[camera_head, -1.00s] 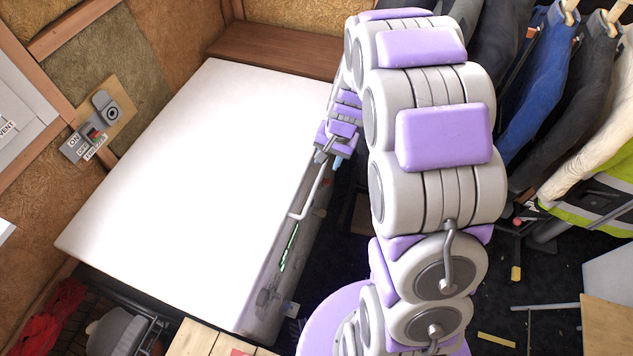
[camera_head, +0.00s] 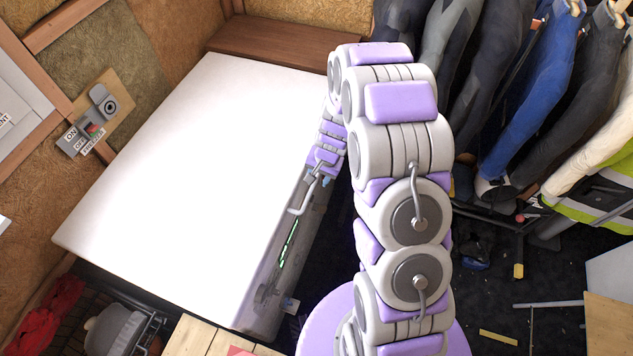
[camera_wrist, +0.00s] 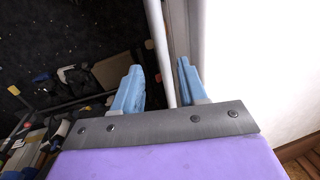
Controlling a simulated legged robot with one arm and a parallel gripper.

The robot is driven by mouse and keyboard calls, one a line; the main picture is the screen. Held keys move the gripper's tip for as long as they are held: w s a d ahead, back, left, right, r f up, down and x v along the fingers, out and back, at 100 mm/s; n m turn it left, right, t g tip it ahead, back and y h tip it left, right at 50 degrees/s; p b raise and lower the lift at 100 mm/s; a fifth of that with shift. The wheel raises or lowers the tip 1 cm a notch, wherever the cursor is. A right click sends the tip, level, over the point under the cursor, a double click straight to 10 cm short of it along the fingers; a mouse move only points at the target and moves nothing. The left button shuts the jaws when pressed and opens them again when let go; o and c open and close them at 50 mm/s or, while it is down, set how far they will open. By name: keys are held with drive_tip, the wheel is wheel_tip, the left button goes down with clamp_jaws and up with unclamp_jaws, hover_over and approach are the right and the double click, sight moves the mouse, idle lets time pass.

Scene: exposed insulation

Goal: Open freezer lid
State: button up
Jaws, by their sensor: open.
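The chest freezer's white lid (camera_head: 200,170) is shut and lies flat on the freezer body (camera_head: 268,295). A grey bar handle (camera_head: 301,200) runs along the freezer's right side, near the lid edge. My gripper (camera_head: 318,177) is at the upper part of this handle. In the wrist view my gripper (camera_wrist: 160,66) is open, with one blue finger on each side of the handle bar (camera_wrist: 158,40). The right finger lies between the bar and the freezer's pale side. Whether either finger touches the bar cannot be told.
Hanging suits and jackets (camera_head: 530,100) stand right of my arm. An on/off freezer switch (camera_head: 92,130) is on the left wall. A brown wooden ledge (camera_head: 265,42) lies behind the freezer. A wire basket (camera_head: 125,320) and wooden planks (camera_head: 195,338) are in front.

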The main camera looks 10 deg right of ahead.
sight(314, 185)
drive_tip(key=shift+w+a+f, duration=0.1)
drive_tip(key=shift+a+f, duration=0.2)
drive_tip(key=shift+f, duration=0.3)
drive_tip(key=shift+w+a+f, duration=0.1)
drive_tip(key=shift+a+f, duration=0.15)
drive_tip(key=shift+f, duration=0.3)
drive_tip(key=shift+a+f, duration=0.3)
drive_tip(key=shift+f, duration=0.3)
drive_tip(key=shift+d, duration=0.4)
drive_tip(key=shift+a, duration=0.15)
clamp_jaws()
